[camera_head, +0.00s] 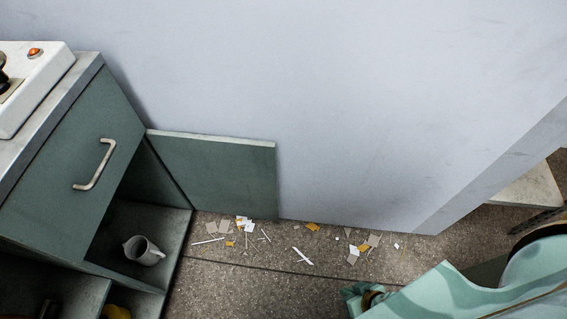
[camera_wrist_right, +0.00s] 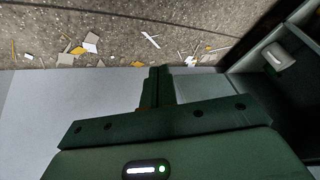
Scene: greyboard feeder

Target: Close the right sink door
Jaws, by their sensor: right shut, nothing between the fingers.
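The right sink door (camera_head: 215,175) is a flat grey-green panel. In the head view it stands wide open, swung out to the right of the cabinet (camera_head: 155,215) and close along the pale wall. My right gripper (camera_head: 366,297) is at the bottom right of the head view, to the right of the door and apart from it. In the right wrist view the gripper's fingers (camera_wrist_right: 158,78) are together with nothing between them. My left gripper is not in view.
A white mug (camera_head: 142,251) stands inside the open compartment; it also shows in the wrist view (camera_wrist_right: 278,57). A panel with a metal handle (camera_head: 97,165) is above it. Scraps of card (camera_head: 354,253) litter the floor along the wall. The floor between door and gripper is otherwise clear.

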